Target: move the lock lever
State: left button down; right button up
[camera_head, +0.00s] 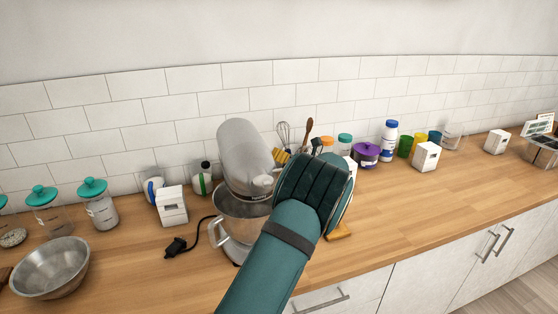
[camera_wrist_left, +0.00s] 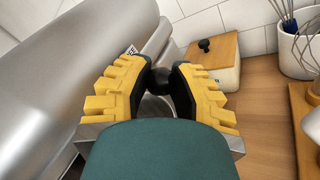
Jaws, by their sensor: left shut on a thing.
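A grey stand mixer (camera_head: 241,155) stands on the wooden counter with its head tilted up over a metal bowl (camera_head: 238,204). My left arm reaches in front of the mixer's right side. In the left wrist view my left gripper (camera_wrist_left: 161,81) has its yellow, black-tipped fingers shut on a small black knob, the lock lever (camera_wrist_left: 160,76), beside the silver mixer body (camera_wrist_left: 95,60). The fingertips cover part of the knob. In the head view my wrist hides the lever. My right gripper is not in view.
A metal bowl (camera_head: 50,268), glass jars with teal lids (camera_head: 97,206) and a white box (camera_head: 171,206) stand to the left. A purple pot (camera_head: 366,154) and several containers stand to the right. A wooden-topped box (camera_wrist_left: 213,58) is behind my gripper. The right front counter is clear.

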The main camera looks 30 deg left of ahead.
pick_arm(q)
jog(key=shift+d+f, duration=0.1)
jog(key=shift+f, duration=0.05)
jog(key=c, duration=1.2)
grip_release()
jog(key=shift+o, duration=0.9)
jog(key=shift+s+d, duration=0.1)
jog(key=shift+d, duration=0.1)
jog(key=v, duration=1.2)
